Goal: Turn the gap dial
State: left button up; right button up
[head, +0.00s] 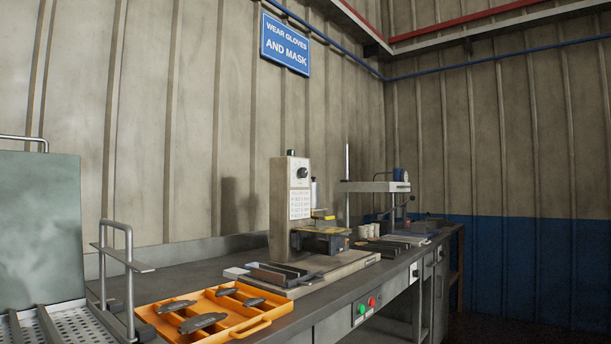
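A beige upright machine (280,208) stands on the bench near the middle of the head view. A round black dial (303,172) sits high on its front face, above a white printed panel (300,204) whose lines are too small to read. This looks like the gap dial, but I see no label naming it. A small black knob (291,153) tops the machine. Neither of my grippers is in view, and nothing touches the dial.
An orange tray (265,325) with several dark brake shoes lies at the bench's front. A metal rack (128,262) stands left. A stand with a blue round part (400,174) is farther back. Green and red buttons (366,305) sit on the bench front.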

aim_at(303, 172)
jog(key=i+l+z, duration=0.25)
jog(key=i+l, duration=0.15)
jog(key=i+l+z, duration=0.5)
jog(key=i, duration=0.35)
jog(key=i+l+z, duration=0.25)
jog(key=i, duration=0.25)
jog(key=i+z, duration=0.25)
jog(key=i, duration=0.2)
jog(key=i+l+u, duration=0.15)
jog(key=i+u, duration=0.2)
jog(key=i, duration=1.1)
jog(key=i+u, duration=0.65)
jog(key=i+l+u, duration=0.2)
jog(key=u, duration=0.15)
